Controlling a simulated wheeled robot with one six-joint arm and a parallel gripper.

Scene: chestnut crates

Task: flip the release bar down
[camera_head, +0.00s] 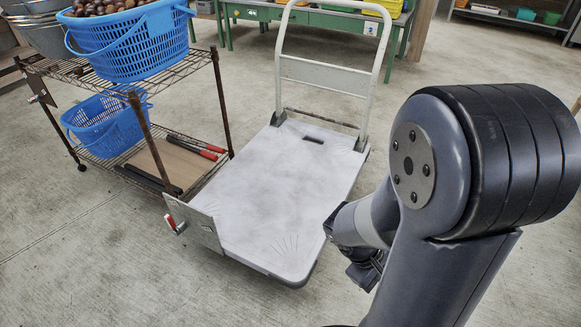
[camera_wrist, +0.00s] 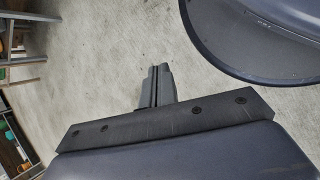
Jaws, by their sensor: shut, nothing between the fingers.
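The grey platform trolley (camera_head: 285,195) stands on the floor with its pale push handle (camera_head: 330,75) upright at the far end. A thin dark bar (camera_head: 318,117) runs across the foot of the handle. A red-tipped lever (camera_head: 174,224) sits on an upright metal plate (camera_head: 196,222) at the platform's near left edge. I cannot tell which of these is the release bar. My gripper (camera_wrist: 157,72) is shut and empty over bare floor in the wrist view. In the head view my arm is right of the platform, and the fingertips are not clear.
A wire shelf cart (camera_head: 215,65) stands left of the trolley. It holds an upper blue basket (camera_head: 135,48) of chestnuts, a lower blue basket (camera_head: 105,125) and red-handled tools (camera_head: 195,147). A green table (camera_head: 335,22) is behind. The floor in front is clear.

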